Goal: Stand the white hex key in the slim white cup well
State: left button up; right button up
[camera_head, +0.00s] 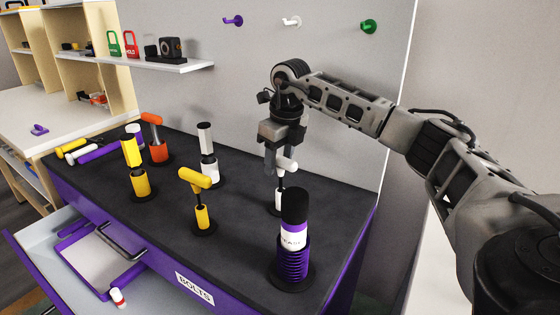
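The white hex key (287,165) has a white T-handle and a thin dark shaft. It appears upright, its shaft running down into the slim white cup well (278,200) on the black bench top. The lower part of the well is partly hidden by a purple spray can in front. My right gripper (277,160) points straight down at the handle, with its grey fingers against or right beside it. I cannot tell whether the fingers are closed on the handle or just apart from it. My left gripper is out of view.
The purple black-topped can (293,235) stands close in front of the well. A yellow hex key (195,180) stands in a yellow well to the left. Several more tools stand farther left. An open drawer (60,240) juts out at the front left. Pegs (291,21) line the back wall.

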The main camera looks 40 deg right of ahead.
jog(key=shift+r, duration=0.1)
notch_tip(320, 180, up, 16)
jog(key=s, duration=0.2)
jog(key=shift+s+d+f+p, duration=0.2)
jog(key=shift+p, duration=0.2)
